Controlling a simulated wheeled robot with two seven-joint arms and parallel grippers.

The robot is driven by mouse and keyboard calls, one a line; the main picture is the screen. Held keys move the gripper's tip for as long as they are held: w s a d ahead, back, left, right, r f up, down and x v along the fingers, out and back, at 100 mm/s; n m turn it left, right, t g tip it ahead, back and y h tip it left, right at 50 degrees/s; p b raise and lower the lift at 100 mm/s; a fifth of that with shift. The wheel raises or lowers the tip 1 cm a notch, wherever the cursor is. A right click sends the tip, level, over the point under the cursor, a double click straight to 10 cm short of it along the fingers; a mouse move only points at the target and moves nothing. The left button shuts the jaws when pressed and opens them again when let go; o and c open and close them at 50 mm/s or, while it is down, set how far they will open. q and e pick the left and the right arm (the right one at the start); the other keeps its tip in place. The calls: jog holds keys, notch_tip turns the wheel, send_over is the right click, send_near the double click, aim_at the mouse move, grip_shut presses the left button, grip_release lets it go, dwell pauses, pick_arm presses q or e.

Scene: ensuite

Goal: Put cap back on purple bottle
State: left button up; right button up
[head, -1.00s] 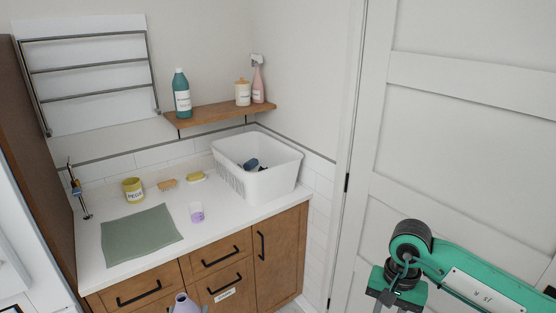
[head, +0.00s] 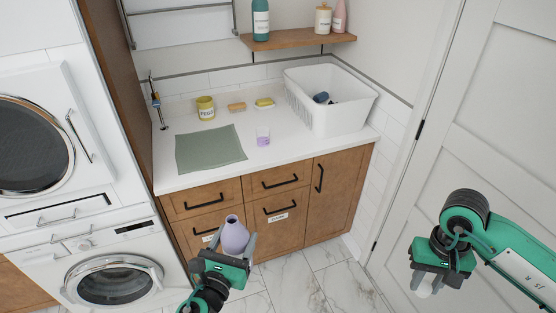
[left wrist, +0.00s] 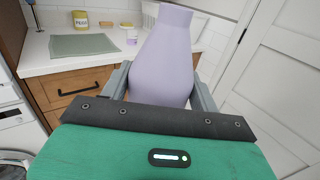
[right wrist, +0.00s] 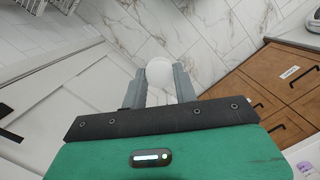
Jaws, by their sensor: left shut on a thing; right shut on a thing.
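The purple bottle (head: 234,236) is upright with an open neck. My left gripper (head: 226,250) is shut on it and holds it in front of the drawers, above the floor. It fills the middle of the left wrist view (left wrist: 165,62). My right gripper (head: 434,278) is shut on a small white round cap (head: 425,290), held in front of the door at the right. The cap also shows between the fingers in the right wrist view (right wrist: 159,72). Bottle and cap are well apart.
A washing machine (head: 75,275) stands at left. The marble floor (head: 320,270) between my grippers is clear.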

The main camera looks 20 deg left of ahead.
pick_arm(q)
jog(key=w+d+m+g+h, duration=0.2)
jog(key=w+d+m+h, duration=0.1)
jog(key=d, duration=0.5)
jog(key=w+d+r+m+g+h, duration=0.1)
jog(key=w+d+m+g+h, duration=0.1)
jog(key=w+d+m+h, duration=0.2)
jog(key=d+m+h, duration=0.1)
jog(key=d+h, duration=0.2)
jog(key=h, duration=0.1)
jog(key=shift+w+d+r+h, duration=0.15)
jog(key=shift+d+h, duration=0.15)
jog(key=shift+d, duration=0.1)
pick_arm(e)
jog(key=w+a+r+m, duration=0.2)
jog(key=a+r+m, duration=0.2)
jog(key=a+r, duration=0.2)
jog(key=w+a+r+m+y, duration=0.1)
jog(key=w+a+r+m, duration=0.2)
jog(key=a, duration=0.8)
jog(key=w+a+r+m+t, duration=0.1)
jog(key=w+a+r+m, duration=0.1)
jog(key=a+r+m, duration=0.5)
jog(key=shift+w+a+r+y, duration=0.3)
jog(key=shift+a+r, duration=0.5)
jog(key=shift+a, duration=0.4)
jog(key=shift+f, duration=0.1)
jog(key=shift+f, duration=1.95)
jog(key=shift+f, duration=0.85)
